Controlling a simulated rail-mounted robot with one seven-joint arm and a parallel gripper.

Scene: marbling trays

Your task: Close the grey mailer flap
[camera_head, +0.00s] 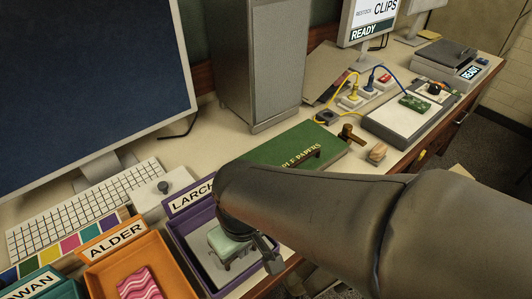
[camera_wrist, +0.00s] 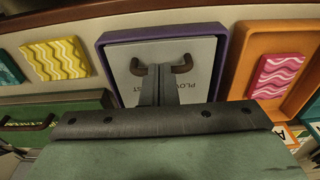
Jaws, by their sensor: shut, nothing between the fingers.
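The grey mailer (camera_wrist: 202,60) lies flat in the purple tray (camera_wrist: 229,42), with partly hidden lettering on its face. I cannot tell how far the flap stands open. My gripper (camera_wrist: 160,72) is shut and empty, over the mailer at the handle. In the head view my gripper (camera_head: 227,264) is low over the tray; contact is unclear.
An orange tray (camera_head: 165,245) with a pink wavy sheet (camera_head: 140,285) stands beside the purple tray, and a teal tray (camera_head: 62,278) beyond. A green book (camera_head: 278,152) with a handle lies behind my arm. A keyboard (camera_head: 80,208), monitor (camera_head: 85,85) and grey tower (camera_head: 262,60) fill the back.

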